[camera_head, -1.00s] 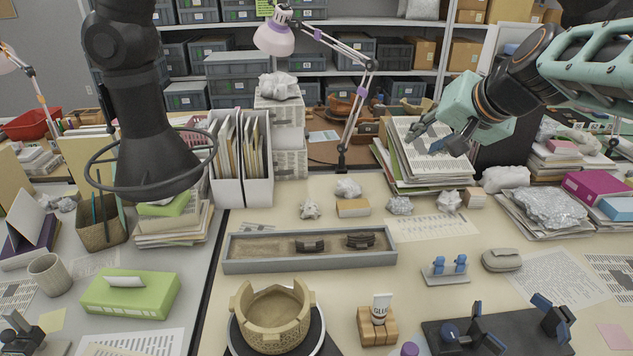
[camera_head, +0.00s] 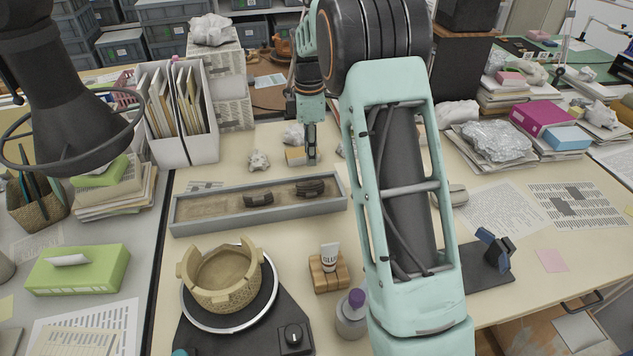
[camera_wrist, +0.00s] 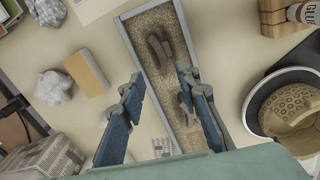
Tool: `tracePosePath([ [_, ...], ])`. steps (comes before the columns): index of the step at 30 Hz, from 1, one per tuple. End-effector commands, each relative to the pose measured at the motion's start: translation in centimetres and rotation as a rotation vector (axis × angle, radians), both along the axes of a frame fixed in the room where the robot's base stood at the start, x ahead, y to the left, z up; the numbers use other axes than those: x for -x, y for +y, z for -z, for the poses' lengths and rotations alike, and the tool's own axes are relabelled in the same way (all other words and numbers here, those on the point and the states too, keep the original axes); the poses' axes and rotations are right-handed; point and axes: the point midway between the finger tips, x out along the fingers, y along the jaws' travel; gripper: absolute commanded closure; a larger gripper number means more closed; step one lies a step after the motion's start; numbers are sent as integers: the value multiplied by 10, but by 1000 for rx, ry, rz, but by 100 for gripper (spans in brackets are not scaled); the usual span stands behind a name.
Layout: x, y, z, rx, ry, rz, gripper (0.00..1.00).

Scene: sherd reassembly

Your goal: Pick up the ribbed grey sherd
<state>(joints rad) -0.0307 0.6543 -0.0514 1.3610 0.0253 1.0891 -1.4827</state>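Two dark grey curved sherds lie apart in the sand of a long grey tray (camera_head: 205,225). One is the right-hand sherd (camera_head: 310,187), which shows at the top in the wrist view (camera_wrist: 160,48). The other is the left-hand sherd (camera_head: 257,199), partly hidden behind a finger in the wrist view (camera_wrist: 184,98). I cannot clearly tell which one is ribbed. My gripper (camera_head: 311,145) points down behind the tray's right part in the head view. In the wrist view my gripper (camera_wrist: 165,110) is open and empty, its fingers apart above the tray.
A glue tube (camera_head: 329,256) stands in a wooden block, beside a purple-capped bottle (camera_head: 352,312). A yellowish block (camera_head: 296,156) and crumpled white lumps lie behind the tray. My arm hides the table's middle right.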

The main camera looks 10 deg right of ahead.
Motion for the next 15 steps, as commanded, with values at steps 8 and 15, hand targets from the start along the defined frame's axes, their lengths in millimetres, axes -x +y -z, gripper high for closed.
tracePosePath([
  [8, 2, 7, 40, -8, 44, -92, 70],
  [15, 1, 6, 69, -8, 40, -89, 70],
])
